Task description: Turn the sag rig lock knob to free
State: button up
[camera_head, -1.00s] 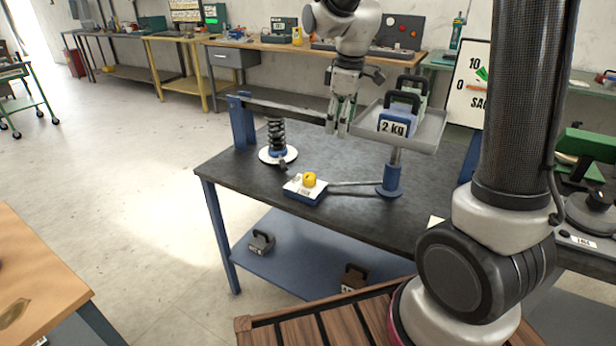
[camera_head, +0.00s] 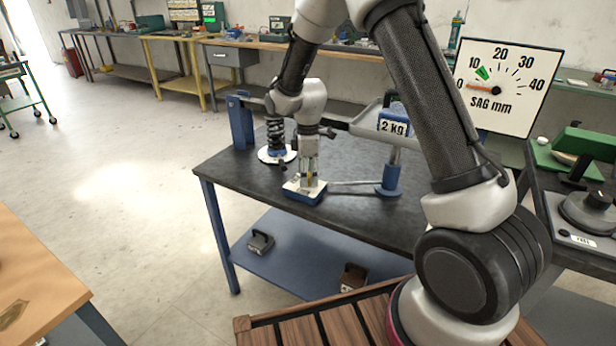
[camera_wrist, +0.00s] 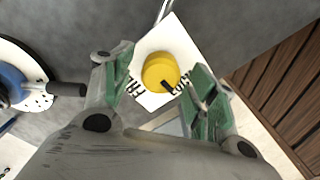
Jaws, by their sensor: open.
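The round yellow lock knob (camera_wrist: 160,70) sits on a white-topped plate in the wrist view. My gripper (camera_head: 309,181) points down over the blue-sided lock box (camera_head: 303,194) on the dark bench, and mostly hides the knob in the head view. In the wrist view its green-padded fingers are apart, on either side of the knob, with gaps to it. I cannot tell how far the fingertips are above the plate.
The black coil spring (camera_head: 276,138) on its white disc stands left of my gripper. The pan post (camera_head: 389,180) is to the right, with a 2 kg weight (camera_head: 393,127) above. The sag gauge (camera_head: 505,85) has its needle near 0. Spare weights lie on the lower shelf.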

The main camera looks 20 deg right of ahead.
jog(key=shift+f, duration=0.6)
jog(key=shift+c, duration=0.3)
jog(key=c, duration=0.9)
jog(key=shift+c, duration=0.2)
